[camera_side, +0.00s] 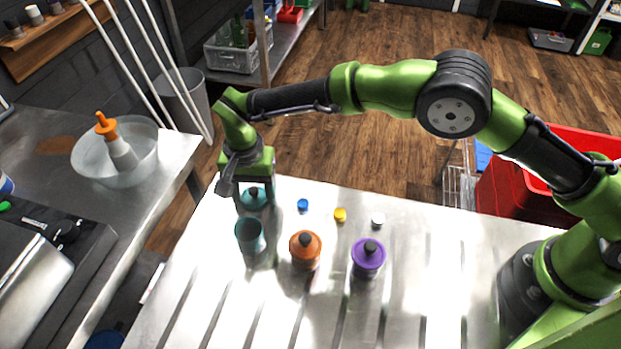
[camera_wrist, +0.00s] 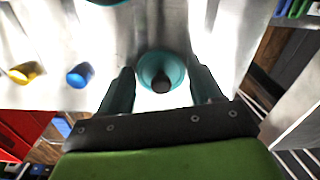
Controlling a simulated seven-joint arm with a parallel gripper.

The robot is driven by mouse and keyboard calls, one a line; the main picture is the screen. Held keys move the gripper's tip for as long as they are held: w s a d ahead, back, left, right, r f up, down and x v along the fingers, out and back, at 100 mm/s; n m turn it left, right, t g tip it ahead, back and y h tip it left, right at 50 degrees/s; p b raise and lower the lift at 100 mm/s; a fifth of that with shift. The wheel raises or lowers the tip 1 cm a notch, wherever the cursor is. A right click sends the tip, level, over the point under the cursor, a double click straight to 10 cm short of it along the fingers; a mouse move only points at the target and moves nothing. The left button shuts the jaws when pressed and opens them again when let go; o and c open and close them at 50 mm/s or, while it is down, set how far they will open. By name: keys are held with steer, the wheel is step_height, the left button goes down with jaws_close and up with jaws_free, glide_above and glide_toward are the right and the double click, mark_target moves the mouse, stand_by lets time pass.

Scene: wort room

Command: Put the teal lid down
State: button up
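The teal lid (camera_side: 253,198) with a black knob is at the far left of the steel table, knob up, and looks level and low at the tabletop. In the wrist view the lid (camera_wrist: 148,66) lies between my two fingers. My gripper (camera_side: 254,203) points down over the lid, fingers spread on either side of it. The fingers look clear of the knob, with a thin gap beside the rim. The gripper looks open. The open teal jar (camera_side: 250,238) stands just in front of the lid, without a cover.
An orange lidded jar (camera_side: 305,252) and a purple lidded jar (camera_side: 368,258) stand to the right. Blue (camera_side: 302,204), yellow (camera_side: 340,214) and white (camera_side: 378,220) small caps lie behind them. The table's far edge is close behind the lid. The front of the table is clear.

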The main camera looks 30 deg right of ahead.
mark_target(253, 191)
steer(key=o, duration=0.4)
step_height(253, 191, up, 12)
steer(key=s+d+r+n+t+y, duration=0.1)
steer(key=s+d+r, duration=0.1)
steer(key=d+r, duration=0.7)
steer(key=s+d+r+t+y, duration=0.1)
steer(key=s+d+r+t, duration=0.15)
steer(key=d+r, duration=0.6)
steer(key=shift+s+d+f+n+t, duration=0.3)
steer(key=shift+s+d+f+t, duration=0.45)
steer(key=shift+s+d, duration=1.9)
steer(key=shift+s+d+f+n+t, duration=0.4)
steer(key=shift+s+d+f, duration=0.6)
steer(key=shift+s+d, duration=1.65)
steer(key=shift+s+d+f+n+t, duration=0.2)
steer(key=shift+s+d+f+t, duration=0.6)
steer(key=shift+s+d, duration=1.8)
